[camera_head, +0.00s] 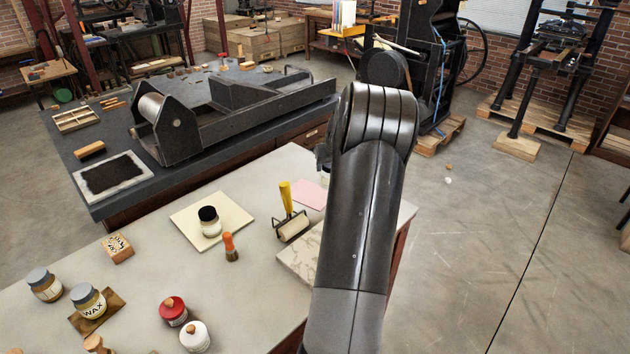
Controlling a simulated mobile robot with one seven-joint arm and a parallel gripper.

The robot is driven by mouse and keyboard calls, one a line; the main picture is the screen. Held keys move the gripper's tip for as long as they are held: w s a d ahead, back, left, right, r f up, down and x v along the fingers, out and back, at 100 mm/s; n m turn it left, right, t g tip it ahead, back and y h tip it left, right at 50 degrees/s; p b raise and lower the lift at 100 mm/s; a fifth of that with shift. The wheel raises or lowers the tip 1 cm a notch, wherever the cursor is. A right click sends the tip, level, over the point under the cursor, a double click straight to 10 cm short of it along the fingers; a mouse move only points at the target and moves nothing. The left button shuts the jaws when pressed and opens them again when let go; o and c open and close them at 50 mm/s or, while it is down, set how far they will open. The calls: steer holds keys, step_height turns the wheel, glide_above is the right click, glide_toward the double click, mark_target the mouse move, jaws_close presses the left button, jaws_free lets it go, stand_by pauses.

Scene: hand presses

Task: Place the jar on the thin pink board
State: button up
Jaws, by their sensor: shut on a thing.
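The thin pink board (308,194) lies flat on the pale table, partly hidden behind my arm. My gripper (323,157) is mostly hidden by my own forearm; only a dark edge shows, above and just beyond the pink board. It is shut on a pale, glassy thing (325,174), which looks like the jar; only a sliver shows. I cannot tell how far it is above the table. Another jar with a black lid (209,221) stands upright on a cream board (190,228).
A roller with a yellow handle (287,205) stands left of the pink board, and a marbled slab (300,262) lies in front. An orange-topped tool (230,247), a wax jar (88,301) and red (172,310) and white (195,336) containers stand further left.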

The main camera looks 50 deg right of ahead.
steer(key=w+f, duration=0.1)
steer(key=w+a+f, duration=0.1)
steer(key=w, duration=0.1)
steer(key=w+f, duration=0.1)
steer(key=shift+w+a, duration=0.15)
steer(key=shift+w, duration=0.2)
steer(key=shift+c, duration=1.1)
steer(key=shift+f, duration=1.95)
steer(key=o, duration=1.5)
